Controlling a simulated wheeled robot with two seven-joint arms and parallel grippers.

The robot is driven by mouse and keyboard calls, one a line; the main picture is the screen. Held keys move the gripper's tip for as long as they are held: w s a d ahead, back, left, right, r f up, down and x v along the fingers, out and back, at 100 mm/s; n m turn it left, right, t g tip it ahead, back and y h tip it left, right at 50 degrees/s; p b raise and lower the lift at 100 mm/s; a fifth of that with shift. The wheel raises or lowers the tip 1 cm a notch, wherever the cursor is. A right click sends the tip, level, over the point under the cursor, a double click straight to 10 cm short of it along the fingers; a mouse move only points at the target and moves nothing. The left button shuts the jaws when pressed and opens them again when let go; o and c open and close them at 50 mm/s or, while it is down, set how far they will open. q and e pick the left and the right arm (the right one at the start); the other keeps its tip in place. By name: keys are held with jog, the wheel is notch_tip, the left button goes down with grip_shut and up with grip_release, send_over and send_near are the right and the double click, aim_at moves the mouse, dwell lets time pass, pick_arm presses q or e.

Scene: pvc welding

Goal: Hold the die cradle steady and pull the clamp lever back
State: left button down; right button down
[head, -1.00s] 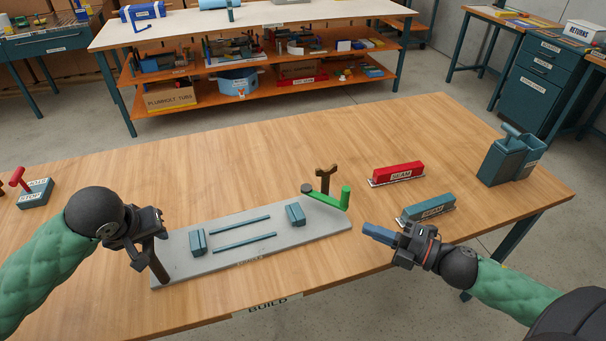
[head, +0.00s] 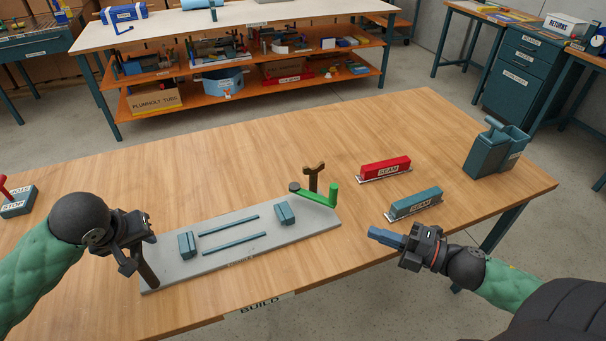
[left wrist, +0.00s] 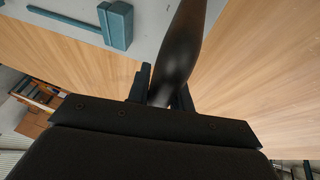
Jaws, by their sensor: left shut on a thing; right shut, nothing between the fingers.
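The die cradle is a grey plate (head: 215,259) lying on the wooden bench, with two teal blocks and two thin teal bars on it. A dark upright handle (head: 148,268) stands at its left end. My left gripper (head: 133,258) is shut on this handle, which also shows between the fingers in the left wrist view (left wrist: 183,50). The green clamp lever (head: 316,195) is at the cradle's far right corner, with a dark round knob and a brown forked post (head: 313,178) beside it. My right gripper (head: 375,235) is shut and empty, right of the cradle and apart from the lever.
A red SEAM block (head: 385,168) and a teal SEAM block (head: 414,204) lie right of the lever. A teal open bin (head: 497,152) stands at the bench's right end. A STOP box (head: 17,203) is at far left. The bench behind the cradle is clear.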

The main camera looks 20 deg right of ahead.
pick_arm(q)
jog(key=c, duration=1.4)
grip_release()
jog(key=shift+o, duration=1.2)
jog(key=v, duration=1.2)
